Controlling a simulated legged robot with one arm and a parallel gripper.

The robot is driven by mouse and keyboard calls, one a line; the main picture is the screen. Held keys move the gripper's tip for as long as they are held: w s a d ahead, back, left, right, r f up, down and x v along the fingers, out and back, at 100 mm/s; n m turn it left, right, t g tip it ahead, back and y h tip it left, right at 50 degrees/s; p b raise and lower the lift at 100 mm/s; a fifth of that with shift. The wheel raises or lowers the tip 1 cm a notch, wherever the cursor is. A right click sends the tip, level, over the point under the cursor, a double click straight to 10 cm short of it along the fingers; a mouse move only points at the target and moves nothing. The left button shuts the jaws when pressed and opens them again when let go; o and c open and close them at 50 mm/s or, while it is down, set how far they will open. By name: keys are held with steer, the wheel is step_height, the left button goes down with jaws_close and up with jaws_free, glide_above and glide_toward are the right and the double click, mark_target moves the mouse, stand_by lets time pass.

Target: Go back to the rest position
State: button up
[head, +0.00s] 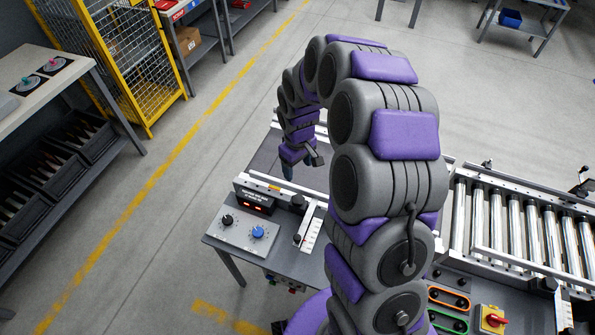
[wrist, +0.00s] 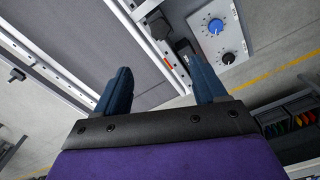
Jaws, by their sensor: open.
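My gripper (head: 300,165) hangs at the end of my purple and grey arm, pointing down over a dark conveyor belt (head: 262,160). In the wrist view, its two dark blue fingers (wrist: 160,88) stand wide apart with nothing between them. Below them are the grey belt (wrist: 105,40) and its pale side rail (wrist: 150,45). A control panel (head: 243,232) with a black knob (head: 227,220) and a blue knob (head: 258,232) is beside the belt. The blue knob also shows in the wrist view (wrist: 215,26). My arm hides part of the belt.
A roller conveyor (head: 520,230) is at the right. An operator box with a red switch (head: 493,319) is at lower right. A yellow cage (head: 125,55) and a workbench with dark bins (head: 45,165) stand at the left. Open floor with a yellow line (head: 160,178) lies between.

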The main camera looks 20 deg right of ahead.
steer(key=shift+r, duration=0.15)
stand_by(0.4)
steer(key=s+r+m+b, duration=0.2)
steer(key=s+r, duration=0.8)
steer(key=s, duration=0.5)
steer(key=s+r+m+g+b, duration=0.1)
steer(key=s+m, duration=0.1)
steer(key=s, duration=0.7)
steer(key=s+r+m+b, duration=0.1)
steer(key=s+r+m, duration=0.1)
steer(key=s, duration=0.8)
steer(key=shift+s+g, duration=0.2)
steer(key=shift+g, duration=0.2)
